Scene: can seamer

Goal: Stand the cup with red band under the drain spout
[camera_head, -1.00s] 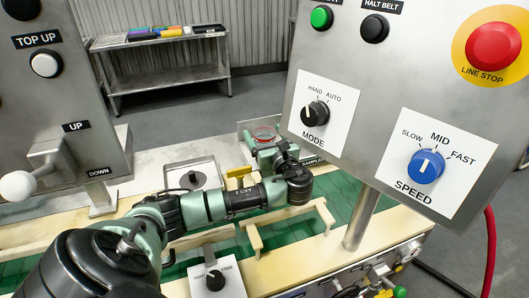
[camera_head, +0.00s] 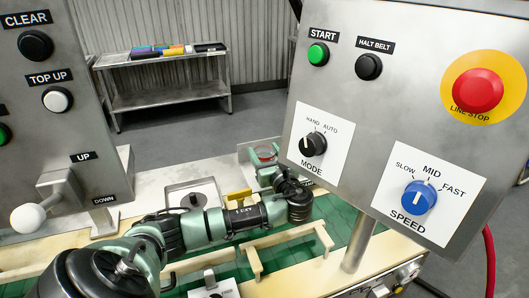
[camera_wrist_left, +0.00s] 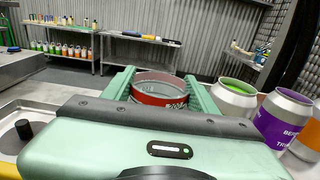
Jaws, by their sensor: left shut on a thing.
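The cup with red band (camera_head: 264,153) is clear-walled and stands upright between the fingers of my left gripper (camera_head: 266,162), at the far side of the belt. In the left wrist view the cup (camera_wrist_left: 160,88) shows its open rim and red band. The green fingers of the left gripper (camera_wrist_left: 160,95) are shut on it from both sides. The cup's bottom is hidden behind the gripper body. I cannot make out the drain spout in either view. My right gripper is not in view.
A control panel (camera_head: 375,90) stands close on the right, and another panel with a lever (camera_head: 50,195) on the left. A green belt (camera_head: 340,218) runs beneath my arm. In the wrist view a silver can (camera_wrist_left: 235,100) and a purple can (camera_wrist_left: 285,117) stand right of the fingers.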

